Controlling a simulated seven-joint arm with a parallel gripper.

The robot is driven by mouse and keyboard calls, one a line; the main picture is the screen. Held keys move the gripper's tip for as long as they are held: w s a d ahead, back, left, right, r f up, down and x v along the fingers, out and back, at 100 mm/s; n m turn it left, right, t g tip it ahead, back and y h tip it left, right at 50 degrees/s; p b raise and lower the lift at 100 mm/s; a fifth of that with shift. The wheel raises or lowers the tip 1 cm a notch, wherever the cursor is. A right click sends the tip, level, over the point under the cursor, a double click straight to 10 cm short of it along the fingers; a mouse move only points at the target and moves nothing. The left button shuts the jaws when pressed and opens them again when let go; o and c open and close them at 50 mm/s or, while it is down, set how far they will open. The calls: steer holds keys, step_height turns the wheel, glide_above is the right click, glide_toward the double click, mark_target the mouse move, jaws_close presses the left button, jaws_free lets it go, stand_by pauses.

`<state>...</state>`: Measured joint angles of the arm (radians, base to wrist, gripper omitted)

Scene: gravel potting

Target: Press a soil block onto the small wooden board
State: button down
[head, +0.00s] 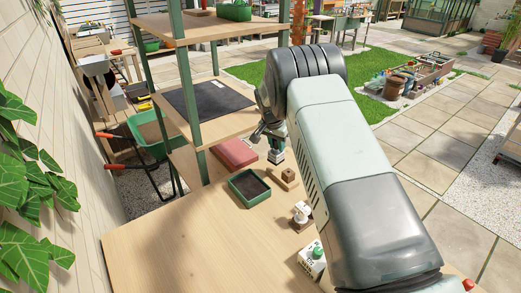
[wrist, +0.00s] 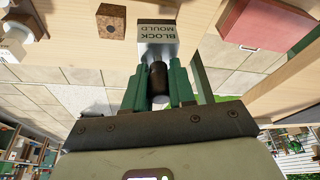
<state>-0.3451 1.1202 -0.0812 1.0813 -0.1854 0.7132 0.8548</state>
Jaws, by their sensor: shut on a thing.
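My gripper (head: 270,130) is shut on the dark handle (wrist: 158,78) of the block mould. The mould (wrist: 158,38) is pale grey and labelled "BLOCK MOULD"; in the head view (head: 275,155) it hangs beyond the green soil tray. The tray (head: 231,190) holds dark soil. A small wooden board (head: 292,185) lies right of the tray, with a brown cube (head: 288,174) on or just behind it. The cube, with a dark hole in one face, also shows in the wrist view (wrist: 110,22). The mould's inside is hidden.
A red box (head: 235,152) stands behind the tray. A white object (head: 301,212) and a carton with a green cap (head: 312,258) stand at the right, near my arm. A shelf with green posts (head: 188,85) rises at the back left. The table's left front is clear.

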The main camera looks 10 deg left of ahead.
mark_target(278, 153)
steer(key=shift+w+d+f, duration=0.25)
steer(key=shift+w+d, duration=0.05)
steer(key=shift+d, duration=0.05)
steer(key=shift+f, duration=1.85)
steer(key=shift+s+f, duration=0.1)
steer(key=shift+f, duration=0.1)
steer(key=shift+s+f, duration=0.1)
steer(key=shift+f, duration=0.1)
steer(key=shift+r, duration=3.25)
steer(key=shift+w, duration=0.2)
steer(key=shift+s, duration=0.1)
